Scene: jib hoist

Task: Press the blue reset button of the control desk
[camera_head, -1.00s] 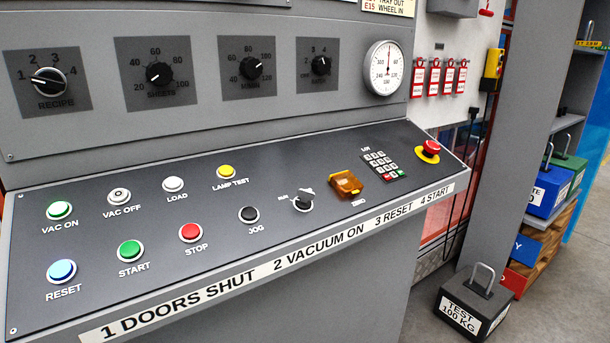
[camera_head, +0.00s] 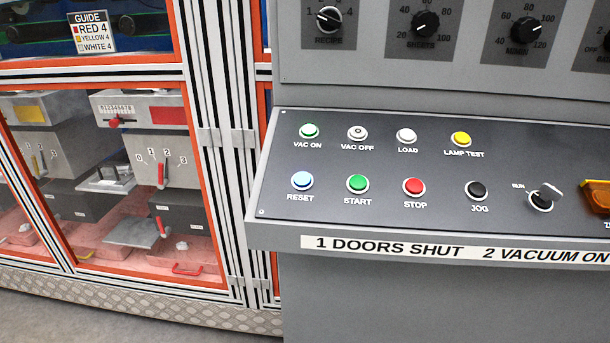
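The blue reset button (camera_head: 302,180) is at the left end of the lower row on the control desk (camera_head: 400,217). It is a round light-blue cap in a metal ring, with the label RESET below it. The green start button (camera_head: 358,184) is just to its right, and the green-ringed VAC ON button (camera_head: 309,131) is above it. Nothing covers the blue button. Neither of my grippers shows in the head view.
A red stop button (camera_head: 413,187) and a black jog button (camera_head: 476,190) continue the lower row. A striped-frame cabinet with clear doors (camera_head: 120,200) stands left of the desk. Grey floor (camera_head: 50,318) shows at the lower left.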

